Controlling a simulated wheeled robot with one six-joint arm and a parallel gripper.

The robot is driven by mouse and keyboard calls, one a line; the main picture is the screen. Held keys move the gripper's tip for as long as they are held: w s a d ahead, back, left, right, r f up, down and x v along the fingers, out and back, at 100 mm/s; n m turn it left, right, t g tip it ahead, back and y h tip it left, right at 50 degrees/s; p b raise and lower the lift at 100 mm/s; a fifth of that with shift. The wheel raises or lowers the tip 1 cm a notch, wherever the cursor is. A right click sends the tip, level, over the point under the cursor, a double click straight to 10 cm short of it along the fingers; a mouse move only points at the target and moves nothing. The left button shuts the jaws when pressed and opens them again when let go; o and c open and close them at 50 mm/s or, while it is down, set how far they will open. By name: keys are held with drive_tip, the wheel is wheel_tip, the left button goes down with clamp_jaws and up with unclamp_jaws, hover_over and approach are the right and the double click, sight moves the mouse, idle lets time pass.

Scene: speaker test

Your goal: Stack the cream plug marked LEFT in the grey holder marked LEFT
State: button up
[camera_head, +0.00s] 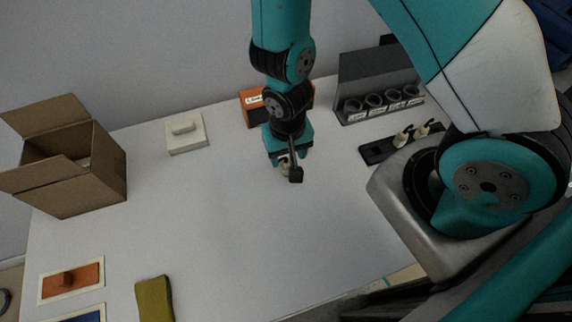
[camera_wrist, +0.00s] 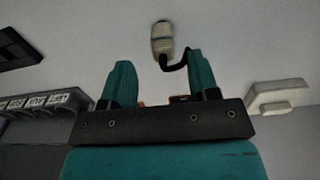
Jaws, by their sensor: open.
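A cream plug (camera_wrist: 162,36) with a short black cable shows just past my fingertips in the wrist view; its marking cannot be read. My gripper (camera_wrist: 159,66) is open, with the plug ahead of the gap between its fingers and not clasped. In the head view, my gripper (camera_head: 287,157) points down over the middle of the table, and the plug (camera_head: 284,168) is partly hidden under it. The grey holder rack (camera_head: 375,72) stands at the back right with several round holders in a labelled row.
Two cream plugs (camera_head: 401,138) stand on a black tray (camera_head: 375,152) in front of the rack. An orange box (camera_head: 252,105) stands behind my gripper. A white block (camera_head: 187,134) and an open cardboard box (camera_head: 95,180) are at left. The table's front middle is clear.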

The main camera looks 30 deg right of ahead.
sight(286, 161)
drive_tip(key=f, duration=0.4)
drive_tip(key=shift+s+a, duration=0.1)
drive_tip(key=shift+a, duration=0.1)
drive_tip(key=shift+c, duration=0.4)
clamp_jaws()
wheel_tip(286, 161, up, 20)
drive_tip(key=p, duration=0.1)
